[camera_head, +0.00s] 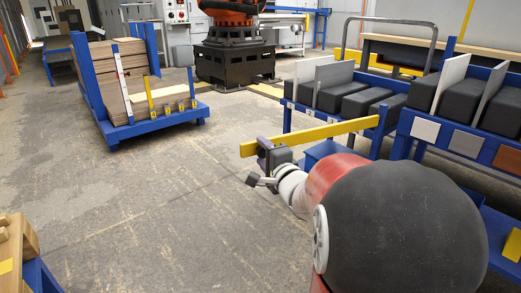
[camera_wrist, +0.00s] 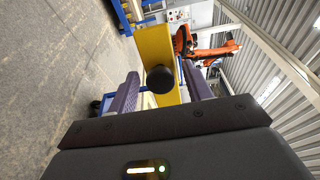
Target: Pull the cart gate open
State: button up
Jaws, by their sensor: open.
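The gate is a long yellow bar (camera_head: 325,134) in the head view. It runs left from near a blue post of the right-hand cart (camera_head: 384,118). My gripper (camera_head: 265,152) is at the bar's left end, on its near side. In the wrist view the yellow bar (camera_wrist: 156,45) lies between the two purple fingers of my gripper (camera_wrist: 160,82), with a round black knob (camera_wrist: 160,79) facing me. The fingers are apart, one on each side of the knob, with gaps visible. The head view does not show the fingertips clearly.
The right-hand cart carries dark grey blocks (camera_head: 368,102) and upright panels. Another blue cart (camera_head: 160,125) with stacked boards stands at the back left. An orange robot arm (camera_head: 230,8) is behind. Wooden pieces (camera_head: 15,245) are at the near left. The middle floor is clear.

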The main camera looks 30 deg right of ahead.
jog(key=s, duration=0.5)
jog(key=shift+s+a+p, duration=0.1)
jog(key=shift+s+p, duration=0.2)
jog(key=shift+p, duration=0.05)
jog(key=s+a+r+n+g+p, duration=0.3)
jog(key=s+a+n+g+p, duration=0.6)
jog(key=s+a+n+g, duration=0.3)
jog(key=s+a+n, duration=0.3)
jog(key=s+n, duration=0.3)
jog(key=s, duration=0.1)
jog(key=shift+s+a+y, duration=0.2)
jog(key=shift+y, duration=0.1)
